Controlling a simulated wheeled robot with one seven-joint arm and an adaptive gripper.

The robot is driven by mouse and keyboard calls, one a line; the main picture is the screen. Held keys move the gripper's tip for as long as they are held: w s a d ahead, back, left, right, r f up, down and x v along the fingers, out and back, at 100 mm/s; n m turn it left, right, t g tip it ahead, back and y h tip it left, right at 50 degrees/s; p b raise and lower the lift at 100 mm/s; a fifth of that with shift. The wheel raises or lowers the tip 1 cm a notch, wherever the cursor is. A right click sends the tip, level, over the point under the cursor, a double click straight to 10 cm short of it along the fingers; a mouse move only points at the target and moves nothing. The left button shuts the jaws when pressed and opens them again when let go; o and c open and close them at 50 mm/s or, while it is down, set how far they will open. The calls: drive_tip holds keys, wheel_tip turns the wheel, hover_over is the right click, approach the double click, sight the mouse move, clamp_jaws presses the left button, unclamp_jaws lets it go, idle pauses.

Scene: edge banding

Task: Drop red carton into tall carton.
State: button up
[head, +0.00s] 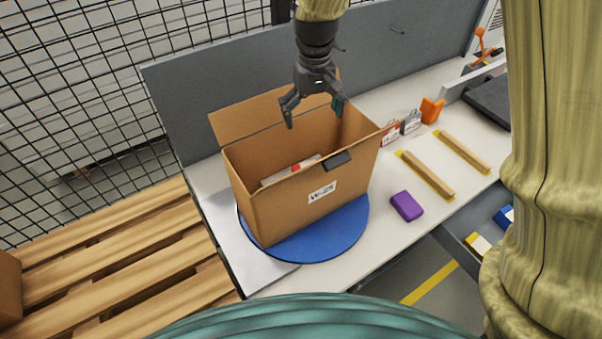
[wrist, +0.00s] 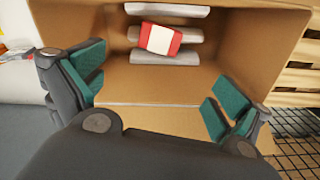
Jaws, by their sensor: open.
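The tall carton (head: 282,205) is an open brown cardboard box with a white label, standing on a blue round plate (head: 330,238). My gripper (head: 313,110) is over the carton's opening, with its fingers apart and nothing between them. In the wrist view my gripper (wrist: 155,100) shows its two green-padded fingers spread wide over the carton. The red carton (wrist: 160,39), a small red box with a white face, lies inside the tall carton on light grey strips. It is apart from the fingers. In the head view the carton's front wall hides most of the inside.
A purple block (head: 406,206) lies on the white table right of the carton. Wooden strips (head: 428,175) and an orange item (head: 432,110) lie farther right. A grey panel (head: 200,95) and wire mesh stand behind. A wooden pallet (head: 120,265) is at left.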

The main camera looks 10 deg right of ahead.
wheel_tip(320, 180, up, 7)
idle(0.3)
idle(0.5)
